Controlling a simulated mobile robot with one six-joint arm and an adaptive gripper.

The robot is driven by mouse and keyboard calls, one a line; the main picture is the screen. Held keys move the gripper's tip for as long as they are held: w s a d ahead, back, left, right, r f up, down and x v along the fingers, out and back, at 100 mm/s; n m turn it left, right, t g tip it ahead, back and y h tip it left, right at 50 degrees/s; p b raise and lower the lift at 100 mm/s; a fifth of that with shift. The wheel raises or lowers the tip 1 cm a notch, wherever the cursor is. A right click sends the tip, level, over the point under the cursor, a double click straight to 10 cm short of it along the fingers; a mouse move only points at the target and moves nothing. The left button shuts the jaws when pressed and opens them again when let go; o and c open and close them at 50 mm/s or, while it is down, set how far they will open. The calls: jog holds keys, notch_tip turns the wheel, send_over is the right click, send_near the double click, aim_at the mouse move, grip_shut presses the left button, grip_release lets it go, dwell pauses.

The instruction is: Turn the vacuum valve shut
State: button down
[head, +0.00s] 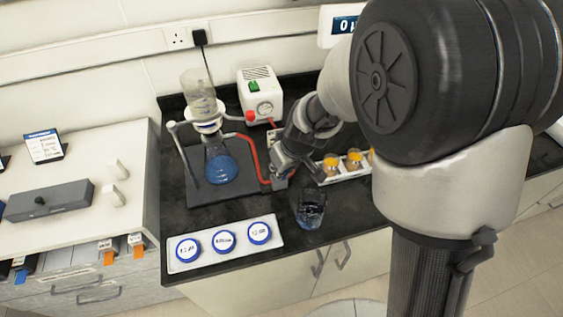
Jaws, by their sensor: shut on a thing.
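My gripper (277,179) is at the lower end of the red vacuum hose (252,146), to the right of the filter flask. It is shut on the vacuum valve there; the fingers hide the valve almost fully, so its handle angle cannot be told. The filter flask (220,167) holds blue liquid and stands upright on a dark base, with a glass funnel (199,92) on top. The white vacuum pump (261,94), with a green switch and a round gauge, stands behind.
A glass beaker (310,209) stands close in front of my gripper. A white rack (345,175) with orange-topped bottles is to the right. A white tray (211,262) with three blue-rimmed discs lies at the front edge. A grey box (48,201) is on the left counter.

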jog(key=shift+s+a+r+m+t+h+p, duration=0.15)
jog(key=shift+m+p, duration=0.45)
jog(key=shift+p, duration=0.9)
jog(key=shift+w+d+r+m+t+h+p, duration=0.2)
jog(key=shift+m+p, duration=0.4)
jog(key=shift+p, duration=0.9)
jog(key=shift+f+p, duration=0.1)
jog(key=shift+p, duration=0.5)
jog(key=shift+a+f+m+h+p, duration=0.25)
jog(key=shift+m+p, duration=0.35)
jog(key=shift+p, duration=0.6)
jog(key=c, duration=1.7)
grip_release()
jog(key=shift+f+b, duration=0.2)
jog(key=shift+b, duration=0.85)
